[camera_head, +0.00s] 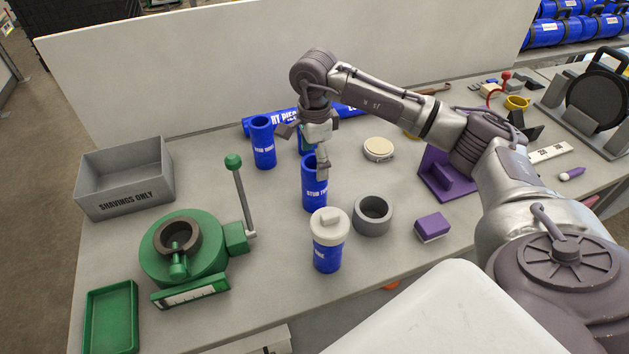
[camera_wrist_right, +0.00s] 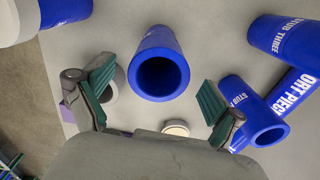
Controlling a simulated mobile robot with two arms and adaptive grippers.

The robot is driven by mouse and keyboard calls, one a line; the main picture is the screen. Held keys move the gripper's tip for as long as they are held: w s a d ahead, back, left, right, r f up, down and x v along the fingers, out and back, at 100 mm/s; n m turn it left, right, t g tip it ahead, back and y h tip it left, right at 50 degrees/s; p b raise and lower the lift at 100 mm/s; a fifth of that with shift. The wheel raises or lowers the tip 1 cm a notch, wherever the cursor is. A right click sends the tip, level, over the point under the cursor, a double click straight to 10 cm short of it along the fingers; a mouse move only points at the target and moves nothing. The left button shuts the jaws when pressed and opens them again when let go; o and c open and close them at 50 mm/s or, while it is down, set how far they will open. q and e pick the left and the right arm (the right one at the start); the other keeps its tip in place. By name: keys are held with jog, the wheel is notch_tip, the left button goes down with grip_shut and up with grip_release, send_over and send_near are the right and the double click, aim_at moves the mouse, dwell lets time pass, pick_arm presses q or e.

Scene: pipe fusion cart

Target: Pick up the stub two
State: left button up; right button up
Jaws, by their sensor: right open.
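Stub two (camera_head: 314,194) is a blue tube standing upright near the middle of the table, its label facing the head camera. In the right wrist view, the blue tube (camera_wrist_right: 158,45) at top centre shows its dark open end towards the camera. My right gripper (camera_head: 304,149) is over stub two, its fingers spread and partly in front of the rim. In the wrist view the green finger pads (camera_wrist_right: 156,88) are wide apart, with the tube's open end between and a little beyond them. Contact cannot be judged. My left gripper is not in view.
A white-capped blue stub (camera_head: 327,255) stands in front, with a grey ring (camera_head: 373,216) to the right. Stub three (camera_head: 263,145) stands behind left. Another blue tube (camera_wrist_right: 268,132) is partly hidden behind the gripper. A green tool with an upright lever (camera_head: 243,200) is left.

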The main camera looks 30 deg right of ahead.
aim_at(315, 184)
notch_tip(315, 184, down, 3)
jog(key=shift+s+f+p, duration=0.15)
jog(key=shift+f+p, duration=0.05)
jog(key=shift+p, duration=0.7)
jog(key=shift+f, duration=0.45)
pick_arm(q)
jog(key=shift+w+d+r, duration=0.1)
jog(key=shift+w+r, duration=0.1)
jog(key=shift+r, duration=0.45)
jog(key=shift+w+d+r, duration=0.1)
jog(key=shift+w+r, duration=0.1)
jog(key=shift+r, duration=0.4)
pick_arm(e)
jog(key=c, duration=1.4)
